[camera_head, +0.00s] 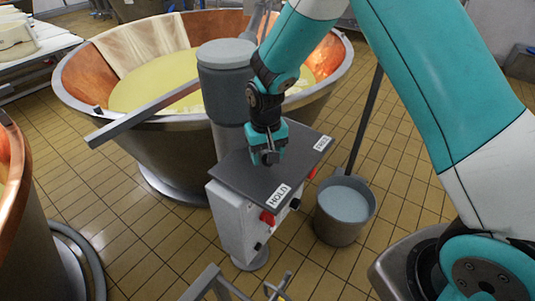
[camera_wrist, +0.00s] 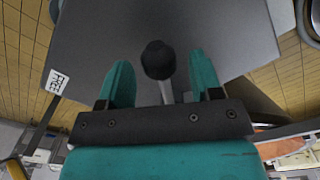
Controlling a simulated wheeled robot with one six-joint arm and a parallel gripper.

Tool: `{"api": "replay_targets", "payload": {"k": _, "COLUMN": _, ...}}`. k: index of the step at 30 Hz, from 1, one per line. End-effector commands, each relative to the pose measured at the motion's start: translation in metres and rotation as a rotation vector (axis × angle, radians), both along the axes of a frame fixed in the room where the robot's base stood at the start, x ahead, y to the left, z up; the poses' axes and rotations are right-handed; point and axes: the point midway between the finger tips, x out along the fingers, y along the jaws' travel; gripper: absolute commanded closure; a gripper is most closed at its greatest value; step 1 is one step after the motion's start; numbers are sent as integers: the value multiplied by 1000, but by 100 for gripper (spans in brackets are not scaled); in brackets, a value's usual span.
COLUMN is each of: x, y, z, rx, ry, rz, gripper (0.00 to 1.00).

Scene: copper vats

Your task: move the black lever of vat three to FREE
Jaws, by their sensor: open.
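The black lever shows in the wrist view as a round black knob (camera_wrist: 158,60) on a metal rod. My gripper (camera_wrist: 161,72) is open, with one teal finger on each side of the lever and gaps visible. In the head view my gripper (camera_head: 268,156) is low over the middle of a dark plate (camera_head: 240,176) on a white control box (camera_head: 233,214); it mostly hides the lever. The FREE label (camera_head: 322,143) is at the plate's far right end, the HOLD label (camera_head: 279,196) at its near end. FREE also shows at left in the wrist view (camera_wrist: 57,81). No vat number is readable.
A copper vat (camera_head: 170,150) with yellow liquid stands behind the box, a grey cylinder (camera_head: 226,85) beside it. A grey bucket (camera_head: 340,225) with a dark pole stands right of the box. Another vat (camera_head: 35,240) is at left. Tiled floor is open between.

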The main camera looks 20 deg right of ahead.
Motion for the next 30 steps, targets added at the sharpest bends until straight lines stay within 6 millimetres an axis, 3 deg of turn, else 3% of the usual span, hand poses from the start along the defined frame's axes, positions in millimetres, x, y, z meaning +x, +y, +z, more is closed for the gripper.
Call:
{"api": "replay_targets", "payload": {"k": 12, "x": 0, "y": 0, "z": -10, "rx": 1, "ry": -1, "rz": 0, "gripper": 41}}
{"api": "replay_targets", "payload": {"k": 20, "x": 0, "y": 0, "z": -10, "rx": 0, "ry": -1, "rz": 0, "gripper": 98}}
{"api": "replay_targets", "payload": {"k": 30, "x": 0, "y": 4, "z": -9, "rx": 0, "ry": -1, "rz": 48, "gripper": 100}}
